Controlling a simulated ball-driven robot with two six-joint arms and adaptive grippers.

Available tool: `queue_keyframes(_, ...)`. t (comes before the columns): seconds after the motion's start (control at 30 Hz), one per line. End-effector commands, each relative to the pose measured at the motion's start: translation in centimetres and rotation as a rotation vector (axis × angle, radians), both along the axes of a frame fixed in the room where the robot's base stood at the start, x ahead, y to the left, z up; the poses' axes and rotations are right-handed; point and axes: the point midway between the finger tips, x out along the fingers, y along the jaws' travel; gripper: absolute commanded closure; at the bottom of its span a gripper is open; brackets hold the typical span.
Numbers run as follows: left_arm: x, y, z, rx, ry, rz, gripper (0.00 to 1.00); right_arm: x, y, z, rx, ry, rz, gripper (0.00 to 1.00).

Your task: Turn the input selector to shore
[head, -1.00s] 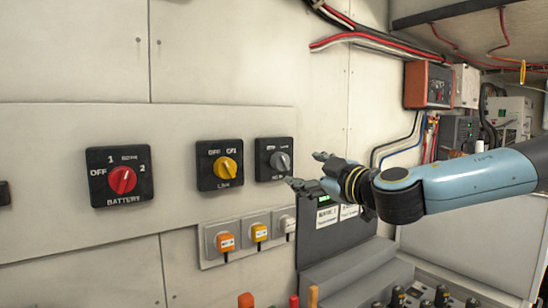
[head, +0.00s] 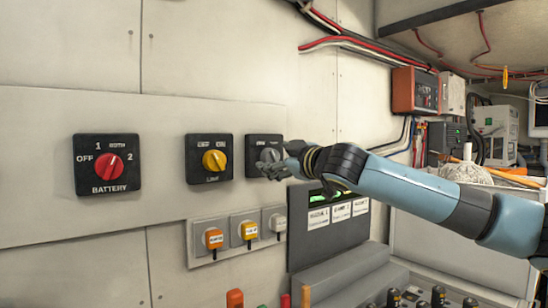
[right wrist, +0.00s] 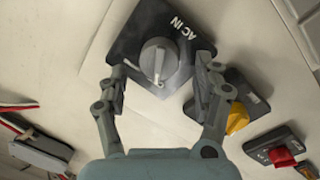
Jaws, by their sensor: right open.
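The input selector is a black square plate (right wrist: 135,30) marked AC IN with a grey round knob (right wrist: 158,57), on the wall. In the head view its plate (head: 256,141) is the rightmost of three, and my right gripper partly covers the knob. My right gripper (head: 275,167) is at the selector. In the right wrist view the open fingers of that gripper (right wrist: 163,68) stand on either side of the knob, with gaps visible; I cannot tell whether they touch it. The knob's pointer setting is not clearly readable. My left gripper is not in view.
The yellow-knobbed switch (head: 214,160) sits close left of the selector, with the red battery switch (head: 110,167) farther left. Several capped plugs (head: 248,231) line up below. A dark panel with green displays (head: 322,197) is below right.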

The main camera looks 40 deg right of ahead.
Motion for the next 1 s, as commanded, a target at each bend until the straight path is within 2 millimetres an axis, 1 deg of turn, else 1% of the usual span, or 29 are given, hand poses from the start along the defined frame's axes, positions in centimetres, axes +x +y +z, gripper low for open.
queue_keyframes(0.03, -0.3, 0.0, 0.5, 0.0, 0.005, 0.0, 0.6, 0.6, -0.2, 0.3, 0.006, -0.001, -0.004, 0.33)
queue_keyframes(0.2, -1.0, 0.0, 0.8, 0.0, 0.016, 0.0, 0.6, 1.8, -0.4, 0.1, 0.002, 0.0, -0.002, 0.33)
queue_keyframes(0.53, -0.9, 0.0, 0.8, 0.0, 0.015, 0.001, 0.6, 2.1, -0.4, -0.1, -0.003, 0.002, 0.0, 0.33)
queue_keyframes(0.57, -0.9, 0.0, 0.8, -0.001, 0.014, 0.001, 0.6, 2.1, -0.4, -0.1, -0.003, 0.002, 0.0, 0.34)
queue_keyframes(0.9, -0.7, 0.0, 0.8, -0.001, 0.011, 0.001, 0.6, 2.0, -0.4, -0.1, -0.002, 0.003, -0.001, 0.78)
queue_keyframes(0.97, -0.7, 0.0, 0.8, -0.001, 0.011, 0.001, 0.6, 2.0, -0.4, -0.1, -0.002, 0.003, -0.001, 0.86)
queue_keyframes(1.0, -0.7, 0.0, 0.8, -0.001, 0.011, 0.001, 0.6, 2.0, -0.4, -0.1, -0.002, 0.003, -0.001, 0.89)
